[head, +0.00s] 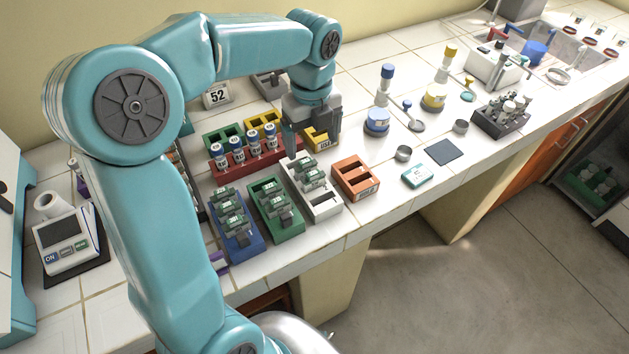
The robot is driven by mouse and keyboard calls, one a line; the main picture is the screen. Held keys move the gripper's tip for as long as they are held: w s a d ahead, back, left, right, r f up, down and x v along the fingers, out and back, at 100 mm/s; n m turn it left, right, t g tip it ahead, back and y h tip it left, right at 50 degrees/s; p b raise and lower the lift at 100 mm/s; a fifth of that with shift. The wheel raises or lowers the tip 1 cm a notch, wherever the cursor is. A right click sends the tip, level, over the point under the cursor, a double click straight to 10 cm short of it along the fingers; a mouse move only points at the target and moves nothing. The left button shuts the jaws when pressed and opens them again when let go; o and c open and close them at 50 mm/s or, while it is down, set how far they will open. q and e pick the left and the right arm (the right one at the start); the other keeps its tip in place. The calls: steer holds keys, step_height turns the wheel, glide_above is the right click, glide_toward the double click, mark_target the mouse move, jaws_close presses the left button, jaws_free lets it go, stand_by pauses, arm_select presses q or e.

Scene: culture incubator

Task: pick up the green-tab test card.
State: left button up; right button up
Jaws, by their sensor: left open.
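A small white card with a teal-green edge (419,175) lies flat on the tiled bench, right of the orange rack; it looks most like the green-tab test card, but its print is too small to read. My left gripper (309,146) points down above the racks, left of the card and well apart from it. Its jaws are open, with the white rack (325,207) just below and in front. I cannot see anything held between the fingers. My right gripper is not in view.
An orange rack (356,178) stands between the white rack and the card. Blue (240,243) and green (270,213) racks hold several pieces at the left.

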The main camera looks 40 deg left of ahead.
mark_target(313, 173)
arm_select(q)
step_height(313, 173, down, 6)
steer(key=shift+a+r, duration=0.15)
steer(key=shift+r, duration=0.05)
steer(key=shift+s+d+f, duration=0.1)
steer(key=shift+d+f, duration=0.1)
steer(key=shift+f, duration=0.25)
step_height(313, 173, down, 5)
steer(key=shift+d, duration=0.1)
steer(key=c, duration=1.1)
